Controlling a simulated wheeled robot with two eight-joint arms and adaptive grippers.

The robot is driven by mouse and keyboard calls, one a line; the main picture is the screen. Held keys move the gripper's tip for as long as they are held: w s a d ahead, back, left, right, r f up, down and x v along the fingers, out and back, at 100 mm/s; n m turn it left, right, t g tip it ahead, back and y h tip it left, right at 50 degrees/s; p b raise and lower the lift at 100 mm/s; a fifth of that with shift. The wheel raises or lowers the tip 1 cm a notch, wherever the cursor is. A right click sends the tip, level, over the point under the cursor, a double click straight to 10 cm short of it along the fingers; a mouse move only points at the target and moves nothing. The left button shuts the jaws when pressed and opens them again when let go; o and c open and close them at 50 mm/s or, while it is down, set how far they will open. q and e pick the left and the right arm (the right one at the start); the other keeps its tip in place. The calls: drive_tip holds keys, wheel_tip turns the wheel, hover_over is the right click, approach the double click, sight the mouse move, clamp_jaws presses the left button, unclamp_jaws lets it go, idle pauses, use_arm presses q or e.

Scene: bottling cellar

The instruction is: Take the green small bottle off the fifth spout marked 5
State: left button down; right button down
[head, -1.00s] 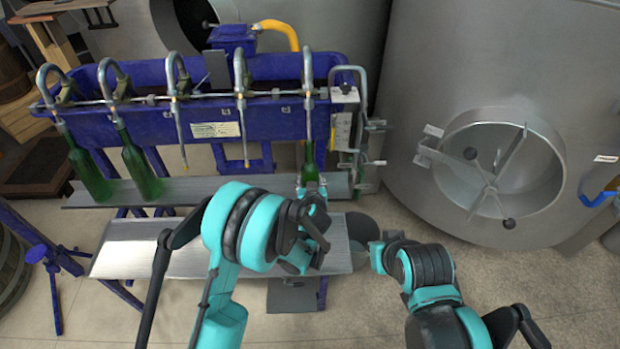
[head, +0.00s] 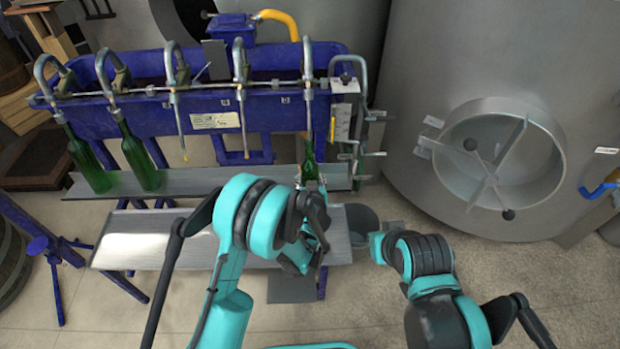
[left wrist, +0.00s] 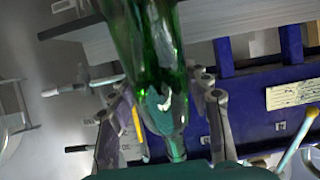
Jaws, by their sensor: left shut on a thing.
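The green small bottle (head: 310,168) is below the fifth spout (head: 307,100), the rightmost one in the head view. My left gripper (head: 313,186) is shut on it. In the left wrist view the bottle (left wrist: 150,60) lies between the two fingers of my left gripper (left wrist: 163,112), its neck pointing towards the bottom of the picture. The bottle looks about upright in the head view. Whether the spout tip is still inside the neck I cannot tell. My right gripper (head: 377,246) is low right of the shelf; its fingers are not clear.
Two green bottles (head: 90,165) (head: 140,163) stand under the two leftmost spouts on the metal shelf (head: 225,180). The third and fourth spouts are empty. A valve box with levers (head: 345,120) is close right of the fifth spout. A large steel tank (head: 420,60) stands at the right.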

use_arm(q)
drive_tip(key=shift+s+f, duration=0.35)
drive_tip(key=shift+f, duration=0.45)
drive_tip(key=shift+s+f, duration=0.35)
drive_tip(key=shift+f, duration=0.4)
drive_tip(key=shift+f, duration=0.1)
